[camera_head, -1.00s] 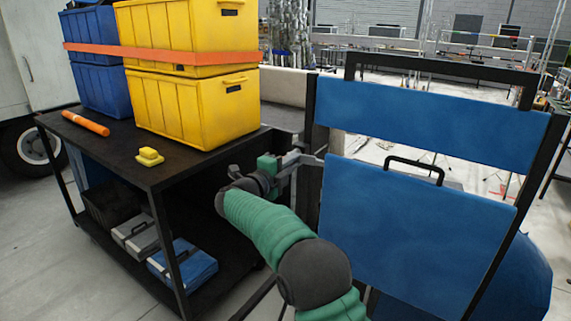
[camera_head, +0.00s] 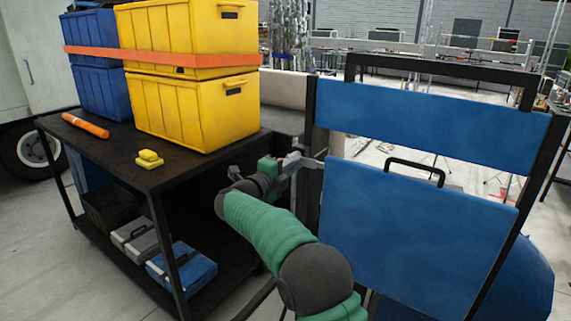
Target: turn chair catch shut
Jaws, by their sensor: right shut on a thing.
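The chair (camera_head: 430,120) stands at the right, with blue panels on a black frame. A black handle (camera_head: 415,163) sticks up at the top edge of its lower blue panel. My right gripper (camera_head: 308,163), on a green and dark arm, reaches to the left side of the chair frame. It is shut on a small part there, which looks like the chair catch. The fingers and the frame hide most of the catch, so its angle cannot be told. My left gripper is not in view.
A black cart (camera_head: 150,180) stands at the left with yellow bins (camera_head: 190,105) and blue bins (camera_head: 95,90) held by an orange strap (camera_head: 160,56). An orange tube (camera_head: 85,125) and a yellow block (camera_head: 149,159) lie on top. Toolboxes (camera_head: 182,265) sit on its lower shelf.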

